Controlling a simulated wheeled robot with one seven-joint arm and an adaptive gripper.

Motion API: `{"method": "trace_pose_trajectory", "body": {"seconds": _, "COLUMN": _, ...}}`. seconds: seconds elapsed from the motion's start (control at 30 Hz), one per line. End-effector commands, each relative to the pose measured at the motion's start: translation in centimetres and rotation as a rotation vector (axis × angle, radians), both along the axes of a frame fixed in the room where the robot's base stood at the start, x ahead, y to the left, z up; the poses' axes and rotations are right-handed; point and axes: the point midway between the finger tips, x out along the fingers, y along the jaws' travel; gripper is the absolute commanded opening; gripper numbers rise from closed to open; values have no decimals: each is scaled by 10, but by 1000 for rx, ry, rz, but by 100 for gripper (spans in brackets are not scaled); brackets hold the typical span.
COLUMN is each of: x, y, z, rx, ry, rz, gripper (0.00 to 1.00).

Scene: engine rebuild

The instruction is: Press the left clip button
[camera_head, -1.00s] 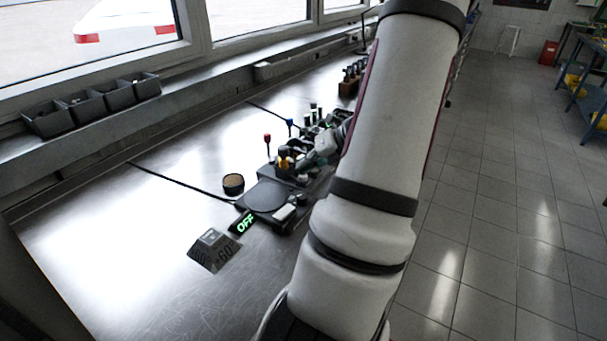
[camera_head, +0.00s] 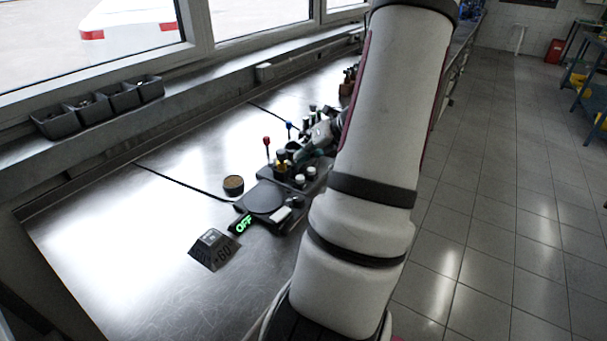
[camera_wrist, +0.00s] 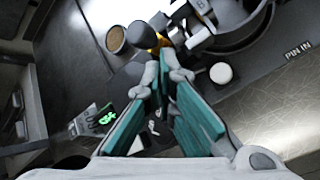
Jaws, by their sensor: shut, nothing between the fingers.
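My gripper (camera_wrist: 162,62) points over the bench equipment in the wrist view, its teal-padded fingers together at the tips with nothing held. In the head view my gripper (camera_head: 302,156) is small, among the black fixtures beyond the scale. A round white cap (camera_wrist: 221,73) lies right of the fingertips in the wrist view. A yellow shaft with a dark knob (camera_wrist: 146,38) stands just beyond the tips, and contact cannot be told. In the head view two white caps (camera_head: 300,180) sit on the black fixture. I cannot tell which part is the left clip button.
A black scale with a round plate (camera_head: 262,197) and a green "OFF" display (camera_head: 243,224) stands nearer. A round brown-topped pot (camera_head: 233,184) is beside it. Red (camera_head: 266,141) and blue (camera_head: 289,126) knobs stand upright behind. The steel bench (camera_head: 130,235) is clear at left.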

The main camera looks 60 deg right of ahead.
Motion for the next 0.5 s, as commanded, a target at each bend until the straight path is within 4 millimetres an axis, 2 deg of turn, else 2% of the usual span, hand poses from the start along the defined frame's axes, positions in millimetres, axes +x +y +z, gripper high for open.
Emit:
{"method": "trace_pose_trajectory", "body": {"seconds": 0.03, "x": -2, "y": 0, "z": 8, "rx": -1, "ry": 0, "rz": 1, "gripper": 0}}
{"method": "trace_pose_trajectory", "body": {"seconds": 0.23, "x": -1, "y": 0, "z": 24, "rx": 0, "ry": 0, "rz": 0, "gripper": 0}}
{"method": "trace_pose_trajectory", "body": {"seconds": 0.5, "x": 0, "y": 0, "z": 25, "rx": 1, "ry": 0, "rz": -1, "gripper": 0}}
